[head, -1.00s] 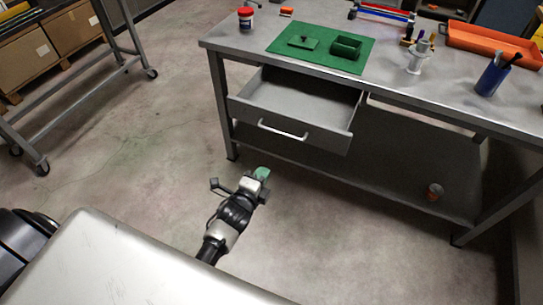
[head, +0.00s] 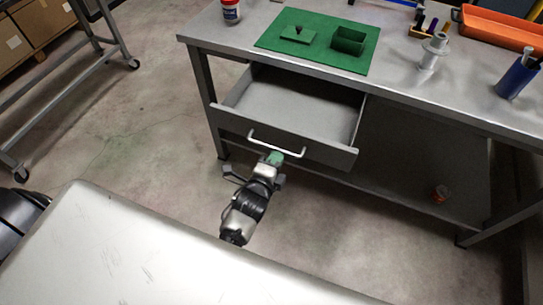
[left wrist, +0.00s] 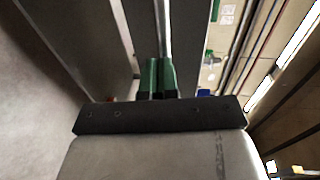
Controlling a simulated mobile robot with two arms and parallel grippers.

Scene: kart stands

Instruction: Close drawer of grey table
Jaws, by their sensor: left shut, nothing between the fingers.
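The grey table (head: 410,88) stands ahead, and its drawer (head: 232,125) is pulled well out toward me. The drawer looks empty, with a pale bar handle (head: 275,148) on its front. My left gripper (head: 275,157) is just in front of the drawer front, by the handle's lower edge. In the left wrist view its green fingers (left wrist: 161,76) are together with nothing between them, and the handle (left wrist: 163,30) runs up just beyond their tips. I cannot tell whether they touch it. My right gripper is not in view.
On the tabletop are a green mat (head: 345,62) with a green box (head: 348,40), a grey spool-like part (head: 433,52), a blue cup (head: 515,78) and an orange tray (head: 500,35).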

